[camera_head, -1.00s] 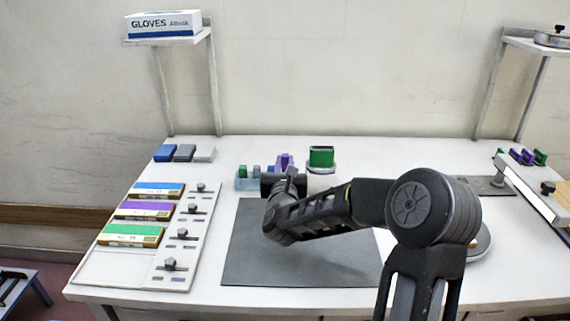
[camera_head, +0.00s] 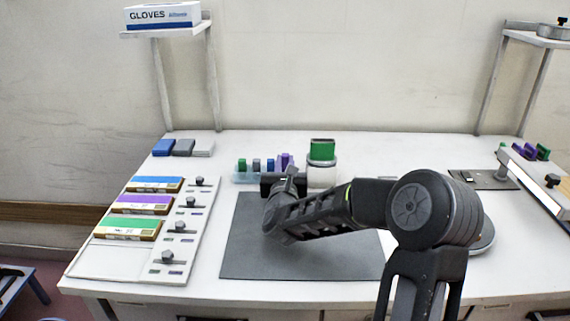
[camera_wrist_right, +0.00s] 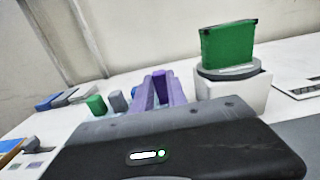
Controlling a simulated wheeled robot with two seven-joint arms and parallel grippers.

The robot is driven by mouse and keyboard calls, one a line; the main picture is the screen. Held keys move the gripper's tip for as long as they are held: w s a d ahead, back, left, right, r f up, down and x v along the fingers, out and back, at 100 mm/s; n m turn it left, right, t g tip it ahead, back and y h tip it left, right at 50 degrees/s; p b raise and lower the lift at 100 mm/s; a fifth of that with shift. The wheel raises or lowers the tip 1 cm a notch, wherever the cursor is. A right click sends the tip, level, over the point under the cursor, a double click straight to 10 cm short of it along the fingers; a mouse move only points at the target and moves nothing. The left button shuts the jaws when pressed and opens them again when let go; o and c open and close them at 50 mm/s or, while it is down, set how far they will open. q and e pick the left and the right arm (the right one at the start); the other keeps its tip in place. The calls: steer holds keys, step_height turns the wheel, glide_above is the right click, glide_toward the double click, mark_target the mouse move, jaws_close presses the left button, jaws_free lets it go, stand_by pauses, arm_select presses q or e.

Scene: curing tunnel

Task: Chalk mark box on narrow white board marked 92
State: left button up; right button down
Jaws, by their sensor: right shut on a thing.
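My right gripper (camera_head: 284,160) reaches over the table's back middle, beside the small block holder. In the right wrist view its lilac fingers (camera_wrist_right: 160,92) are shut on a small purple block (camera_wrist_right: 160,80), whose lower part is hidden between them. A narrow white board (camera_head: 182,235) with several dark knobs and small plates lies at the left of the table. Its markings are too small to read, so I cannot tell where 92 is. Another white board (camera_head: 535,180) lies at the right edge. My left gripper is not in view.
A pale holder (camera_head: 243,181) carries green and blue-grey blocks. Blue, purple and green boxes (camera_head: 142,204) lie at the left. A grey mat (camera_head: 300,262) lies under my right arm.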

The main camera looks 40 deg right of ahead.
steer(key=c, duration=1.3)
jaws_free()
steer(key=shift+o, duration=0.2)
steer(key=shift+r, duration=0.15)
step_height(320, 180, up, 7)
steer(key=p, duration=0.2)
